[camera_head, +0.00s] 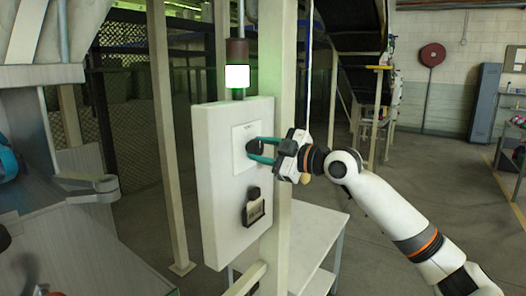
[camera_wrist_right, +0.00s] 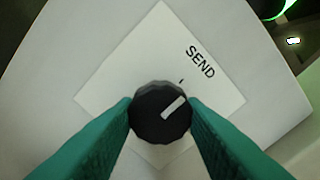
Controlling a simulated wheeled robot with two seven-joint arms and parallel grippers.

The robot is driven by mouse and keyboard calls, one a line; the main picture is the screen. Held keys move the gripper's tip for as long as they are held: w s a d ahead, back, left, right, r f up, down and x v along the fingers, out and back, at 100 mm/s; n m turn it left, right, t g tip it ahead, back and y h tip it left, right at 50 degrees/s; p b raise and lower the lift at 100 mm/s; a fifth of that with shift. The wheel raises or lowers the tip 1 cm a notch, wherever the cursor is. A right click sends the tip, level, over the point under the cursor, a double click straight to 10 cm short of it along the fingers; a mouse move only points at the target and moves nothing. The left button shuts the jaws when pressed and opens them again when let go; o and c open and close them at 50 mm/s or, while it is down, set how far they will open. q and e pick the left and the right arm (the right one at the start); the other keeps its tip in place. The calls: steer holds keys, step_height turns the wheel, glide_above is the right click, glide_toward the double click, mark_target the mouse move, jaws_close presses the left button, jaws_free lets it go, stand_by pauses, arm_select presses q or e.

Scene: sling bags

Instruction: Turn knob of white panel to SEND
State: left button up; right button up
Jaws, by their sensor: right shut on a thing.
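The white panel (camera_head: 232,220) is an upright box on a post. A white label plate (camera_head: 240,163) on its face carries a black round knob (camera_head: 252,147). In the right wrist view, the black knob (camera_wrist_right: 148,128) has a white pointer mark (camera_wrist_right: 173,107) angled to the upper right. The word SEND (camera_wrist_right: 201,62) and a short tick (camera_wrist_right: 181,80) lie above right of the knob. The pointer looks slightly clockwise of the tick. My right gripper (camera_head: 262,150) has its green fingers shut on the knob's two sides. My left gripper does not show.
A lit lamp (camera_head: 237,77) stands above the panel, and a black switch (camera_head: 254,207) sits low on its face. A white table (camera_head: 308,232) is right of the post. Grey machinery (camera_head: 40,78) fills the left. The floor at right is open.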

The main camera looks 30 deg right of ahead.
steer(key=o, duration=1)
steer(key=shift+s+d+f, duration=0.1)
steer(key=shift+s+d, duration=0.1)
steer(key=shift+s, duration=0.05)
steer(key=b+v, duration=0.9)
steer(key=v, duration=0.2)
steer(key=shift+s, duration=0.25)
